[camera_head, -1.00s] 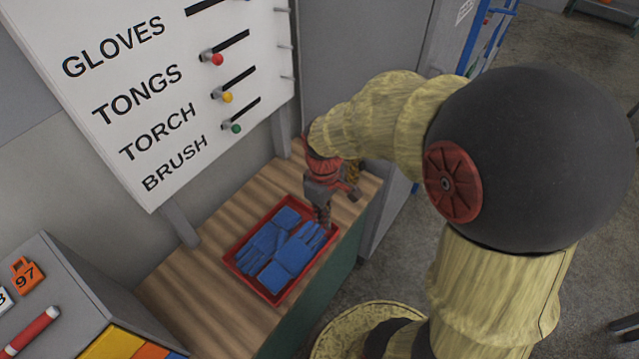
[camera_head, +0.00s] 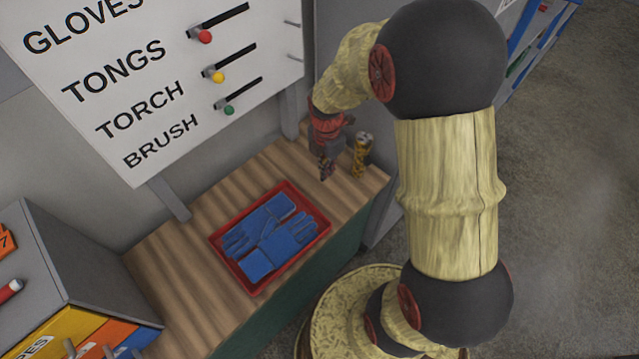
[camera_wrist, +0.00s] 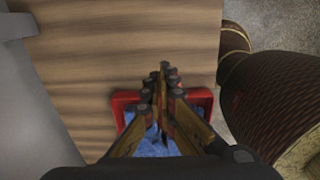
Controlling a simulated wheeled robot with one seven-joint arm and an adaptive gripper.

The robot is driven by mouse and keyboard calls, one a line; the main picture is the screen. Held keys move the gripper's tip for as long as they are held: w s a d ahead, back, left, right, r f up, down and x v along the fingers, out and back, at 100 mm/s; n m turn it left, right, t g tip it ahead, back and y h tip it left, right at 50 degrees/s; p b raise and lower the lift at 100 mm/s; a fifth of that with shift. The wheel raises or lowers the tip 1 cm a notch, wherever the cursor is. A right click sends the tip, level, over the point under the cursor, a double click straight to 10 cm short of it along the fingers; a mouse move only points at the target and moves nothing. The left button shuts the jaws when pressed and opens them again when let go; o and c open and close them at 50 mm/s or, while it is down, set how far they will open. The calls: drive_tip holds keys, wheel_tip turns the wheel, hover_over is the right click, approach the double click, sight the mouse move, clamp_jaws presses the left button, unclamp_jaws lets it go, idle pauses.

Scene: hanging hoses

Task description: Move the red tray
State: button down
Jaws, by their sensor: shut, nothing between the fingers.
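The red tray (camera_head: 296,263) lies flat on the wooden bench, holding blue gloves (camera_head: 270,238). My gripper (camera_head: 326,172) is beyond the tray's far right corner, apart from it and pointing down. In the wrist view my gripper (camera_wrist: 168,78) has its fingers together with nothing between them. The tray's red rim (camera_wrist: 207,100) and some blue glove (camera_wrist: 150,145) show behind the fingers there; the fingers hide the middle of the tray.
A yellow-and-black cylinder (camera_head: 362,157) stands on the bench right of my gripper. A white labelled board (camera_head: 150,75) rises behind the bench. A grey box with coloured fronts (camera_head: 60,290) is at lower left. Bare wood (camera_head: 185,275) lies left of the tray.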

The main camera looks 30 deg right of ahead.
sight(279, 225)
wheel_tip(279, 225, down, 10)
drive_tip(key=shift+s+r+b, duration=0.1)
drive_tip(key=shift+r+b, duration=0.15)
drive_tip(key=shift+b, duration=0.65)
drive_tip(key=a, duration=0.3)
drive_tip(key=shift+s+a, duration=0.15)
drive_tip(key=shift+s, duration=0.25)
drive_tip(key=shift+s+a, duration=0.1)
drive_tip(key=shift+a, duration=0.25)
drive_tip(key=s+a, duration=0.1)
drive_tip(key=a, duration=0.3)
drive_tip(key=s+a+p, duration=0.1)
drive_tip(key=a, duration=0.4)
drive_tip(key=s+a, duration=0.2)
drive_tip(key=a, duration=0.3)
drive_tip(key=shift+p, duration=0.35)
